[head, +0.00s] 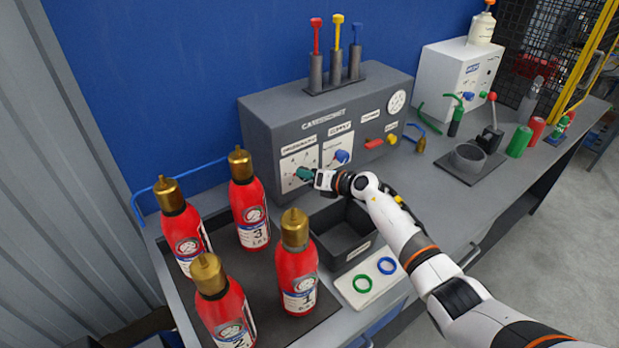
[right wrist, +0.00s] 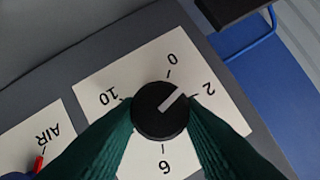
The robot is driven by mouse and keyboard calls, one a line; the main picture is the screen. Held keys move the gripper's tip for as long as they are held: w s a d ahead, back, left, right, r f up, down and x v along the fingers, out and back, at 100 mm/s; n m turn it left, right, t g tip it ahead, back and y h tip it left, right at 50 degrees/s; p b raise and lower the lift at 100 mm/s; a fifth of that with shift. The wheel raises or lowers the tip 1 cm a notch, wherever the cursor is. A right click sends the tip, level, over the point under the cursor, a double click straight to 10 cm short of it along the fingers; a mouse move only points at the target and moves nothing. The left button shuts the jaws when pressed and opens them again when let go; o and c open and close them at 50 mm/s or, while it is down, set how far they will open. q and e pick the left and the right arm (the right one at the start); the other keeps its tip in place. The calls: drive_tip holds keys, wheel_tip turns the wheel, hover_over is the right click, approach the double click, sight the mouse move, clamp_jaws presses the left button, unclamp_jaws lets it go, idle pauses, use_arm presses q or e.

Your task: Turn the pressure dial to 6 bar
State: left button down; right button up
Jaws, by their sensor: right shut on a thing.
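The pressure dial is a black round knob (right wrist: 160,110) with a white pointer, on a white plate (right wrist: 120,75) in the right wrist view. The pointer lies between 0 and 2, closer to 2. The 6 shows on the opposite lower side and the 10 at left; other marks are covered by the fingers. My right gripper (right wrist: 160,117) has its green fingers shut on the knob from both sides. In the head view my right gripper (head: 305,174) is at the left dial plate (head: 290,163) of the grey cabinet (head: 262,135), hiding the knob. My left gripper is not in view.
A blue knob (head: 342,156), a red handle (head: 374,143) and a yellow one (head: 392,139) sit to the right on the panel. Several red extinguishers (head: 250,207) stand at front left. A dark open bin (head: 345,240) lies below my right gripper.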

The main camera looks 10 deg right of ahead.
drive_tip(key=shift+f+m, duration=0.1)
drive_tip(key=shift+m, duration=0.2)
idle(0.4)
drive_tip(key=o, duration=1)
drive_tip(key=shift+c, duration=0.2)
drive_tip(key=shift+d, duration=0.1)
drive_tip(key=v, duration=1.2)
drive_tip(key=shift+w+d, duration=0.1)
